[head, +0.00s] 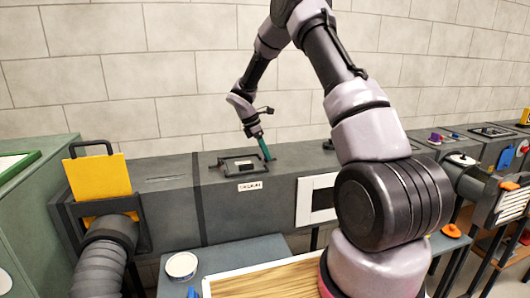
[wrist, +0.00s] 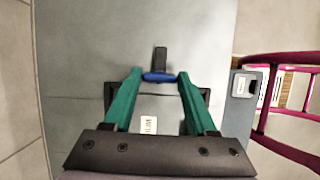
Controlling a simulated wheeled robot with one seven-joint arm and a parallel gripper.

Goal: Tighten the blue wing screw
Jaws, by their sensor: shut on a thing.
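The blue wing screw (wrist: 160,77) shows in the wrist view between the tips of my green fingers, in front of a short dark upright piece (wrist: 160,58). My gripper (wrist: 159,75) is shut on the screw's two wings, one fingertip at each end. In the head view my gripper (head: 267,156) points down at the top of the long grey duct (head: 225,222), beside a dark frame (head: 238,168). The screw cannot be made out in the head view, where the fingers cover that spot. How far it is screwed in cannot be told.
A yellow plate (head: 98,178) stands in a dark slot at the duct's left end, above a ribbed hose (head: 104,262). A table with a wooden board (head: 265,284) and a round white tin (head: 181,266) is in front. Small parts lie on the duct at right.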

